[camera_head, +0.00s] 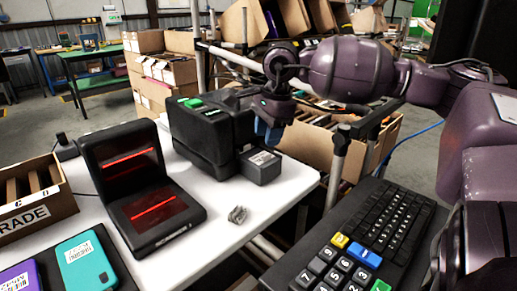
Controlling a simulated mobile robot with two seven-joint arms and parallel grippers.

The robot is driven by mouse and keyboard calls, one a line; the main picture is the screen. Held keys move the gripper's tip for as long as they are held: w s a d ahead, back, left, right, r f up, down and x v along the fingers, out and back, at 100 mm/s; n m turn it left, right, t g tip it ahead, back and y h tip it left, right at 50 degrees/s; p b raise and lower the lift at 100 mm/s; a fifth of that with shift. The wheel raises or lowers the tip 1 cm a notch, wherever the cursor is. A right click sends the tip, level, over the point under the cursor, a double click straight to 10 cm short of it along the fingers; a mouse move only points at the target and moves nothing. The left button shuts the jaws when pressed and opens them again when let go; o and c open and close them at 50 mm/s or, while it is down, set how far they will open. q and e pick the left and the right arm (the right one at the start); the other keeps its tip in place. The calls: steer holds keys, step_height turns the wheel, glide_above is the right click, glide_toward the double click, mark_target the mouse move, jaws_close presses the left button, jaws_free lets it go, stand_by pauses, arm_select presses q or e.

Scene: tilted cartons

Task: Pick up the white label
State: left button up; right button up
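A small white label (263,157) with dark print lies on top of the dark grey block at the front right of the black label printer (212,132). My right gripper (268,134) reaches in from the right, with its blue fingertips pointing down just above and behind the label. The fingers overlap from this angle, so the gap between them is hidden. I cannot tell whether they touch the label. My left gripper is not in view.
A black scanner (155,210) with red light lines stands left of the printer. A crumpled grey scrap (237,214) lies on the white table (222,240). A teal case (86,263) and a carton (35,200) are at left. A keyboard (365,240) is at front right.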

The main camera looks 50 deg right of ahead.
mark_target(266, 152)
steer(key=f+b, duration=0.1)
steer(key=f, duration=0.2)
steer(key=f+b, duration=0.1)
steer(key=f, duration=0.2)
steer(key=shift+w, duration=0.2)
steer(key=shift+r, duration=0.2)
steer(key=shift+a, duration=0.1)
jaws_close()
